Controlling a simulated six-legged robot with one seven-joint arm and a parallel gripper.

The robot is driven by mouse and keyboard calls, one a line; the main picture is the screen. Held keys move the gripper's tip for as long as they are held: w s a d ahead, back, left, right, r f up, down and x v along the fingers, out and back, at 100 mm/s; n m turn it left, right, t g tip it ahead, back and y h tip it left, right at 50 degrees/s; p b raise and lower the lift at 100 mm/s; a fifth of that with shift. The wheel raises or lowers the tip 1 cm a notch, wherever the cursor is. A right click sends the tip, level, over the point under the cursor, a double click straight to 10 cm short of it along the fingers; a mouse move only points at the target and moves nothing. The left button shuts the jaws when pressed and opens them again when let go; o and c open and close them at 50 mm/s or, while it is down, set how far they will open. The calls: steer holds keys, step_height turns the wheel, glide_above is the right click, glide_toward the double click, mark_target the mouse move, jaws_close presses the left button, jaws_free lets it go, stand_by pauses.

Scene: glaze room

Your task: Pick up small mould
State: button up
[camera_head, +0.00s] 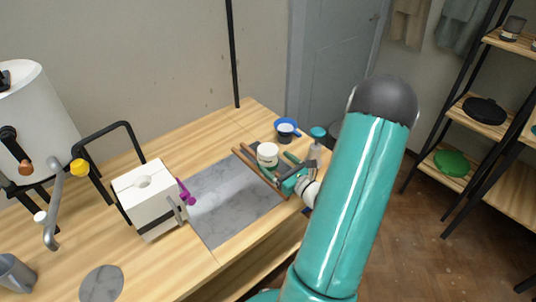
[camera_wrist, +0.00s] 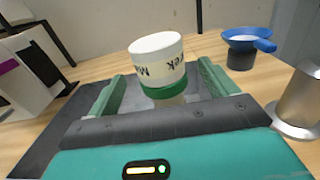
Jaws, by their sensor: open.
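The white block with a round hole in its top and a black strap (camera_head: 145,195) looks like a plaster mould. It stands on the wooden table, left of the grey slab, with a purple clamp (camera_head: 186,191) at its side. In the wrist view part of a white block (camera_wrist: 22,72) shows at the left edge. My gripper (camera_head: 279,165) is open at the slab's right side, away from the block. A white cup with dark lettering and a green band (camera_wrist: 158,62) stands between or just beyond its fingers, with gaps on both sides. I cannot tell which object is the small mould.
A grey marbled slab (camera_head: 225,205) lies mid-table. Brown sticks (camera_head: 246,161) lie near my gripper. A blue-rimmed vessel (camera_head: 286,128) and a teal-capped bottle (camera_head: 318,134) stand close by. A white tank (camera_head: 38,110) is at left; shelves (camera_head: 480,108) are at right.

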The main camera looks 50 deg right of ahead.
mark_target(273, 159)
steer(key=w, duration=0.5)
steer(key=shift+w+d+r, duration=0.1)
steer(key=shift+d+r, duration=0.15)
steer(key=shift+r, duration=0.05)
steer(key=c, duration=1.3)
